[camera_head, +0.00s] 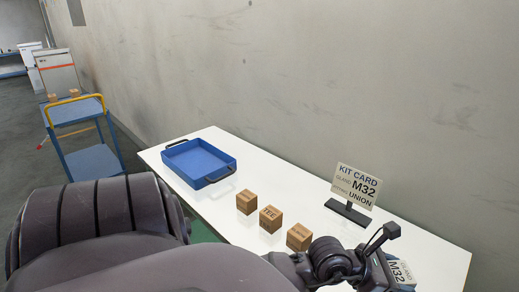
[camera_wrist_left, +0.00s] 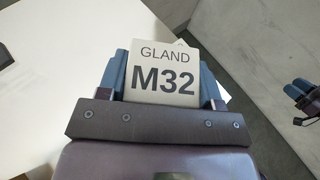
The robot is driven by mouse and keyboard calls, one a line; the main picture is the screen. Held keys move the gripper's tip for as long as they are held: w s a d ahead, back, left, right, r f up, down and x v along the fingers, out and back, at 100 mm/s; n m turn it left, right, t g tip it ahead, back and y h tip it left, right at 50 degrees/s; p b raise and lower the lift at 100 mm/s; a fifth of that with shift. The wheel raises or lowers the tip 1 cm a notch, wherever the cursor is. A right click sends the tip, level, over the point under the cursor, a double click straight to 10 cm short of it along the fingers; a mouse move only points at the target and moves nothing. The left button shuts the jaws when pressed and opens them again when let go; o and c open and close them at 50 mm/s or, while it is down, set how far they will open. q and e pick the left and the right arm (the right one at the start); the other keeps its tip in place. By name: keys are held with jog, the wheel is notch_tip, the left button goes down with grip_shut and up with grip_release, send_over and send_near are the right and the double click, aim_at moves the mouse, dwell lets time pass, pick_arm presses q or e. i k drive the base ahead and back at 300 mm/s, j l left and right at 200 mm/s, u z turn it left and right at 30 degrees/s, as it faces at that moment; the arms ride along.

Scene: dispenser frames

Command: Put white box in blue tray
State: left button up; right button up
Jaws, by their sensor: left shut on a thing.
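The white box (camera_wrist_left: 163,72), printed "GLAND M32", is held between the blue fingers of my left gripper (camera_wrist_left: 164,85) in the left wrist view. The blue tray (camera_head: 226,171) lies at the far left of the white table, with dark handles, and looks empty. What seems to be my right gripper (camera_wrist_left: 302,92) shows at the right edge of the left wrist view; its opening is unclear.
Several things stand on the white table (camera_head: 300,205): three brown boxes (camera_head: 270,218) in a row between tray and gripper, and a kit card sign (camera_head: 357,186) reading "M32 UNION" on a dark stand. A grey wall runs behind. A blue cart (camera_head: 92,162) stands at the left.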

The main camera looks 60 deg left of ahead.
aim_at(197, 161)
jog(key=k+j, duration=0.1)
jog(key=j, duration=0.5)
jog(key=k+j, duration=0.1)
jog(key=j, duration=0.45)
jog(key=k+j, duration=0.1)
jog(key=j, duration=0.5)
jog(key=k+j, duration=0.1)
jog(key=j, duration=0.45)
jog(key=k+j, duration=0.1)
jog(key=j, duration=0.5)
